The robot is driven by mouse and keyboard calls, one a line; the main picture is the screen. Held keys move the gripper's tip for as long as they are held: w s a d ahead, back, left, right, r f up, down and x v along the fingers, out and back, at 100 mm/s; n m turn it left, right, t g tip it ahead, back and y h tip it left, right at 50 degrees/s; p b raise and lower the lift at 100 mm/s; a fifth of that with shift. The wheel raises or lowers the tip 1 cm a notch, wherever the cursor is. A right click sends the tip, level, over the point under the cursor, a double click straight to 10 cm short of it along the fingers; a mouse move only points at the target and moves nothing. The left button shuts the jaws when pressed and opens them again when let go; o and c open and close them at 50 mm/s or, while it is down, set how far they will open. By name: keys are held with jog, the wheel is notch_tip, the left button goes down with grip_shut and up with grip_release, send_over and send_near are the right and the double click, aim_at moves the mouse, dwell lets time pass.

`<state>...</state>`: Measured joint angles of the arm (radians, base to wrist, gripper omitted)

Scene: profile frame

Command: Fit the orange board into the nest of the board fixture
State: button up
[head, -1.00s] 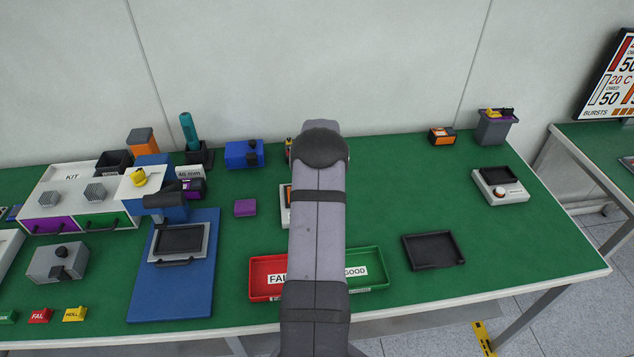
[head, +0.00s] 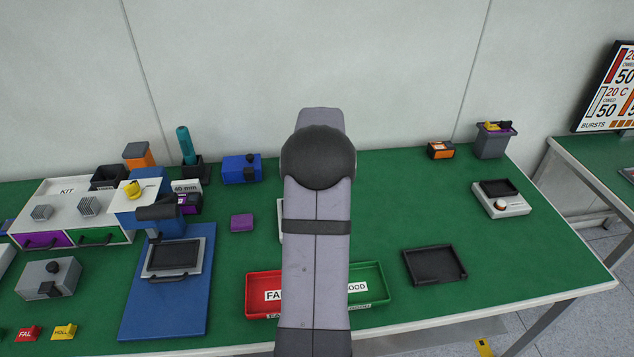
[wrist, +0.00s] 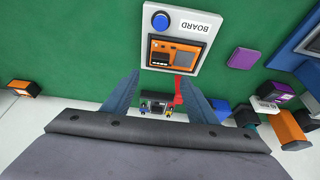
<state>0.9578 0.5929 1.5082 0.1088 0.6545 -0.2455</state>
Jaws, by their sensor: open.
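The board fixture (wrist: 205,18) is a white block marked BOARD with a round blue button, at the top middle of the wrist view. The orange board (wrist: 154,46), with a black part and a grey square on it, lies at the fixture's nest area. I cannot tell whether it is fully seated. My gripper (wrist: 162,82) is open and empty, its two fingers apart, just below the board in the wrist view. In the head view my arm hides the gripper, the board and most of the fixture; only a white edge (head: 280,222) shows.
A red upright part (wrist: 179,94) shows between the fingers. A purple block (head: 242,222) lies left of my arm. Red (head: 262,278) and green (head: 378,285) trays stand in front, a black tray (head: 434,264) to the right. Green table between that tray and the right-hand device (head: 508,208) is clear.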

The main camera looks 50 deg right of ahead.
jog(key=shift+s+a+r, duration=0.15)
jog(key=shift+s+r, duration=0.05)
jog(key=shift+r, duration=0.25)
jog(key=shift+a, duration=0.1)
jog(key=w+a+n+g+y, duration=0.1)
jog(key=w+a+n+y, duration=0.2)
jog(key=a, duration=2.3)
jog(key=s+a+f+n+g, duration=0.1)
jog(key=s+a+f+n, duration=0.1)
jog(key=s+a, duration=0.5)
jog(key=s+a+f+n+g, duration=0.1)
jog(key=s+a+f+n, duration=0.1)
jog(key=s+a+n, duration=0.2)
jog(key=s+a, duration=0.3)
jog(key=a, duration=0.5)
jog(key=shift+s, duration=0.4)
jog(key=shift+f, duration=0.1)
